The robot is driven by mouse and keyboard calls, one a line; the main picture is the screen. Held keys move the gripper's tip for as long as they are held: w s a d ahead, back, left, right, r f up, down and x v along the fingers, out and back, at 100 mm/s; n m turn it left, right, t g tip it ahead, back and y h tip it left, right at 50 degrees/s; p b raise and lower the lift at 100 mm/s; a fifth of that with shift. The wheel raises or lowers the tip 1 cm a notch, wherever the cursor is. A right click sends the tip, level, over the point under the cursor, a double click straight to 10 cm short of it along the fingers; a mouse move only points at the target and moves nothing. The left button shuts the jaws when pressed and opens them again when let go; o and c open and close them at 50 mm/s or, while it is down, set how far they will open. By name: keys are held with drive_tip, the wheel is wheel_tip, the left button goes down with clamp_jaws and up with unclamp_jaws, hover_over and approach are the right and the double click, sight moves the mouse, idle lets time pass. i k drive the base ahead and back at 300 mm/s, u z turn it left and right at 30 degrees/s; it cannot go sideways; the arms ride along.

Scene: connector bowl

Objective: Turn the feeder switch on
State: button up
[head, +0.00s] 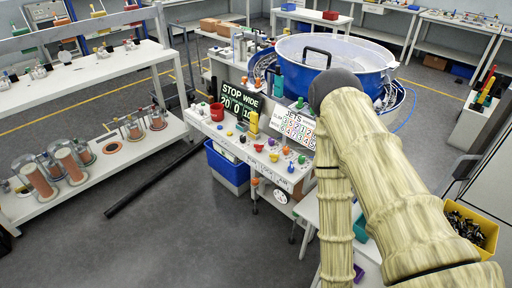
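The blue bowl feeder (380,84) with a pale lid and a dark handle stands behind the control bench (203,122) in the head view. My gripper is out of view.
A blue bin (228,166) stands below. A black bar (150,183) lies near the left shelf.

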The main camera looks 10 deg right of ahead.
sight(258, 147)
drive_tip(key=u, duration=0.55)
drive_tip(key=i, duration=0.9)
drive_tip(key=z, duration=0.05)
